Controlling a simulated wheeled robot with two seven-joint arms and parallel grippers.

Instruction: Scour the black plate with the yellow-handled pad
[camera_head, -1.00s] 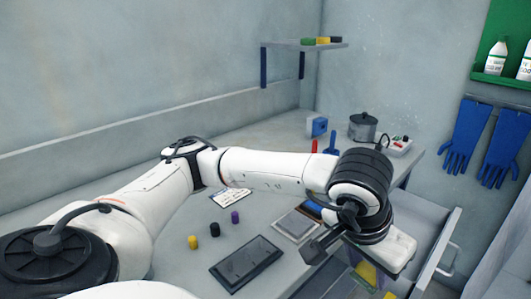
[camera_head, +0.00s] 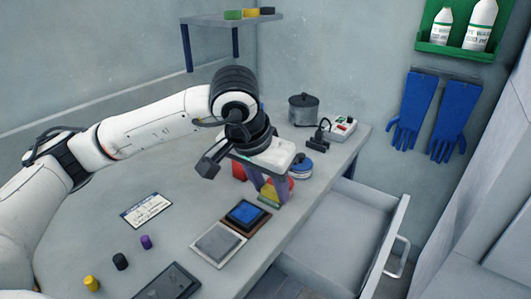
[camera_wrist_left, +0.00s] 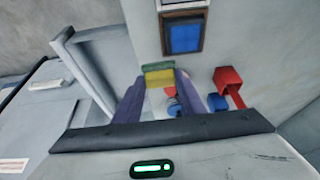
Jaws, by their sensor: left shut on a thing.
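The yellow-handled pad (camera_head: 269,192), yellow with a green strip, is between the fingers of my left gripper (camera_head: 271,190). My left gripper is shut on it above the table's right part. In the left wrist view the pad (camera_wrist_left: 159,79) shows between the two fingertips, its green strip at the far side. The black plate (camera_head: 170,284) lies flat on the table at the bottom of the head view, partly cut off by the frame edge. It is nearer the camera than my left gripper and apart from it. My right gripper is not in view.
A grey square plate (camera_head: 218,244) and a blue square in a brown frame (camera_head: 244,214) lie between gripper and black plate. Small cylinders, yellow (camera_head: 91,283), black (camera_head: 120,261) and purple (camera_head: 146,242), stand left, near a card (camera_head: 146,210). An open drawer (camera_head: 345,232) juts out right.

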